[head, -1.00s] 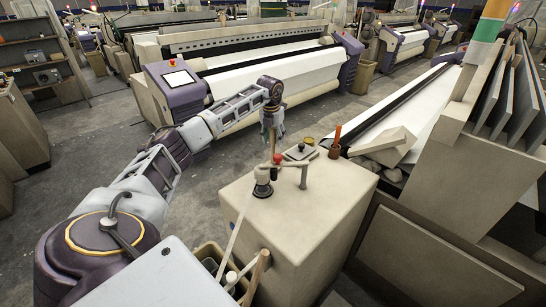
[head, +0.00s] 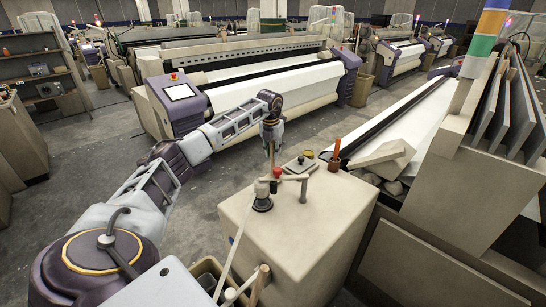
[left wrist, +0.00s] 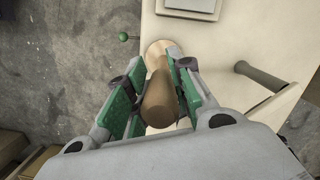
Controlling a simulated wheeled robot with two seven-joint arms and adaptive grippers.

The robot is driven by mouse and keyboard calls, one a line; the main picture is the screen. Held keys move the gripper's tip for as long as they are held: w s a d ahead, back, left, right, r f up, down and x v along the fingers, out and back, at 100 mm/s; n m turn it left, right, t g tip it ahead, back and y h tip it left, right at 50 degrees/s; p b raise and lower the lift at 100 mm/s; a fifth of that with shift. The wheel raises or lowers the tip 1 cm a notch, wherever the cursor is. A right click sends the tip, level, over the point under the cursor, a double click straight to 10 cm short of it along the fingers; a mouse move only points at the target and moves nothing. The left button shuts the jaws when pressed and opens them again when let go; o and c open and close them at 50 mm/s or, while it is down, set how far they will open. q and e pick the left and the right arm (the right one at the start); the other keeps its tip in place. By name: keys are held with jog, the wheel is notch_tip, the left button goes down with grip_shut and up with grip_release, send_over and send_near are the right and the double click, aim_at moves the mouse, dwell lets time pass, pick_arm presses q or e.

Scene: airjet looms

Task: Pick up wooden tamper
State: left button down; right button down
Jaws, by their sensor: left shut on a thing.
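The wooden tamper (left wrist: 158,97) is between the fingers of my left gripper (left wrist: 152,92) in the left wrist view, with its rounded brown end toward the camera and its paler, wider end beyond. In the head view my left gripper (head: 272,138) points down over the far left edge of the beige cabinet, with the thin brown shaft of the tamper (head: 272,156) below it. The left gripper is shut on the tamper. I cannot tell whether the tamper's lower end touches the cabinet top. My right gripper is not in view.
A loom (head: 245,85) stands behind. Grey floor (head: 80,140) is open at left.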

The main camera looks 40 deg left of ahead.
pick_arm(q)
notch_tip(320, 180, up, 18)
jog(key=b, duration=0.2)
dwell(0.8)
jog(key=shift+f, duration=0.1)
dwell(0.5)
